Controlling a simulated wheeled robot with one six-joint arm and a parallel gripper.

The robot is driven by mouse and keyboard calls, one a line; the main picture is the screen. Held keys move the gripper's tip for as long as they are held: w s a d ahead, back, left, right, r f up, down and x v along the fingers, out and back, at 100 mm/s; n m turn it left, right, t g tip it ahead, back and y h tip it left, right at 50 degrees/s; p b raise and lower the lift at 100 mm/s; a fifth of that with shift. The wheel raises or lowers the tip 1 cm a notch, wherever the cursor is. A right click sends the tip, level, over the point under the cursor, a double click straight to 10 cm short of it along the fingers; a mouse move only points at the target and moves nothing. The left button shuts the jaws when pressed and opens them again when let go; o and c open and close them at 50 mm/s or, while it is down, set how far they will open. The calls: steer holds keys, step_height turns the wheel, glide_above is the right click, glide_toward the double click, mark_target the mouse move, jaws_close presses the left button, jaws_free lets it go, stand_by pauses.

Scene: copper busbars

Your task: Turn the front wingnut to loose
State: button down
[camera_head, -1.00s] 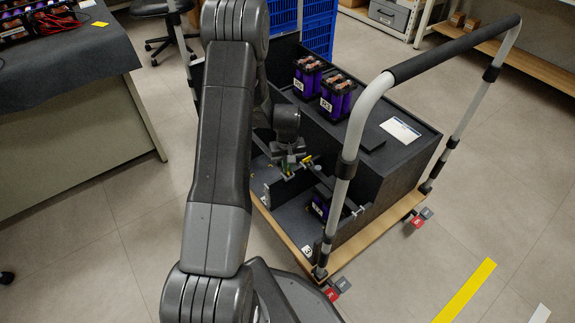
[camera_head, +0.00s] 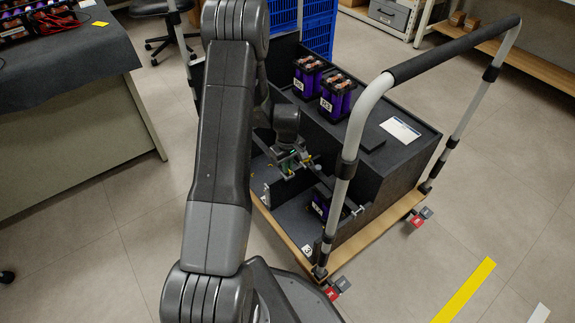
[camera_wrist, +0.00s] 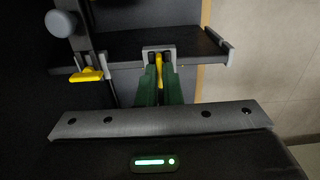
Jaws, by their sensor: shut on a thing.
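A yellow wingnut (camera_wrist: 159,68) sits between the green fingertips of my gripper (camera_wrist: 158,84) in the wrist view. My gripper is shut on it, in front of a grey bracket on a dark bar. The held wingnut points lengthwise along the picture. A second yellow wingnut (camera_wrist: 88,75) is apart to the left and lies nearly sideways. In the head view my gripper (camera_head: 290,165) is small, low inside the open part of the cart, and a yellow wingnut (camera_head: 309,158) shows just right of it. The fingers partly hide the held wingnut.
The black cart (camera_head: 412,160) carries two purple battery units (camera_head: 336,99) on its upper deck. Another purple unit (camera_head: 321,205) sits low, right of my gripper. The cart's tall handle (camera_head: 352,140) stands close on the right. A grey round knob (camera_wrist: 62,23) is at upper left in the wrist view.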

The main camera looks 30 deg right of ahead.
steer(key=c, duration=1.6)
jaws_free()
steer(key=shift+r, duration=0.15)
step_height(320, 180, up, 14)
steer(key=p, duration=0.4)
steer(key=shift+f, duration=0.25)
steer(key=shift+f, duration=0.1)
step_height(320, 180, down, 14)
steer(key=b, duration=0.4)
steer(key=shift+r, duration=0.2)
